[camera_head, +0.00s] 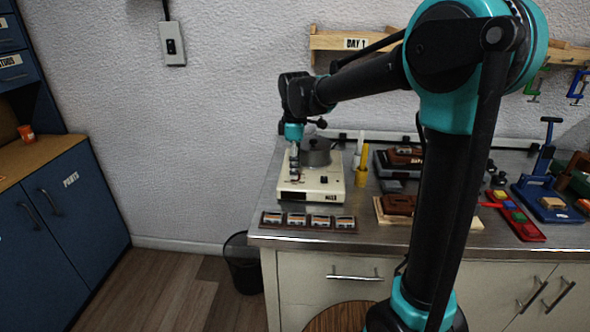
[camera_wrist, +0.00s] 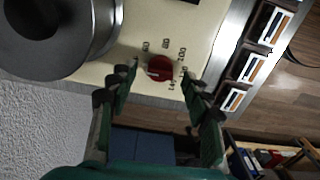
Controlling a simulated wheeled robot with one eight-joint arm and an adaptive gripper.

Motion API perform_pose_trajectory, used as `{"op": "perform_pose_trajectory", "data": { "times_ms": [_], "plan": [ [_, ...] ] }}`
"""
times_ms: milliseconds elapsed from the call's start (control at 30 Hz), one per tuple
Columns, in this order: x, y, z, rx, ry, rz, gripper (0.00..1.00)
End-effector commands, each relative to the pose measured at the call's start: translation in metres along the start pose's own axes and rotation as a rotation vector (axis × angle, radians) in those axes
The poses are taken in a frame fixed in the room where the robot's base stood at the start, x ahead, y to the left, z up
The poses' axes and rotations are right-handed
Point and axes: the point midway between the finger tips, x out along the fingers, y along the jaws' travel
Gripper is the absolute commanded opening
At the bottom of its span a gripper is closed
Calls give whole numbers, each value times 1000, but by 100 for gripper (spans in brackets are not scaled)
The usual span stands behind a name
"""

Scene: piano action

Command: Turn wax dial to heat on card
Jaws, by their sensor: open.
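The wax heater (camera_head: 325,188) is a cream box on the left end of the steel counter, with a grey metal pot (camera_head: 317,153) on top. My gripper (camera_head: 294,172) is over the heater's left side, pointing down. In the wrist view my gripper (camera_wrist: 159,79) is open and empty, with the dial between its fingertips in the picture; contact cannot be told. Several cards (camera_wrist: 250,68) stand in a dark rack (camera_head: 265,224); their text is unreadable.
The rack lies along the counter's front edge, close to the heater. Yellow and white bottles (camera_head: 361,172) stand right of the heater. Wooden blocks (camera_head: 398,205), a red tray (camera_head: 520,228) and a blue press (camera_head: 540,190) fill the right. A "DAY 1" shelf (camera_head: 330,41) hangs behind.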

Motion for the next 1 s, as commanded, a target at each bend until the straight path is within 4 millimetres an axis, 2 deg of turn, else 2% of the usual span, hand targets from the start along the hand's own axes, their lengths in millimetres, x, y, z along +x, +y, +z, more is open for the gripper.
{"op": "perform_pose_trajectory", "data": {
  "times_ms": [167, 467, 833, 1000],
  "plan": [
    [11, 0, 0, 0, 0, 0, 49],
    [12, 0, 0, 0, 0, 0, 48],
    [12, 0, 0, 0, 0, 0, 2],
    [12, 0, 0, 5, 0, 0, 0]
  ]
}}
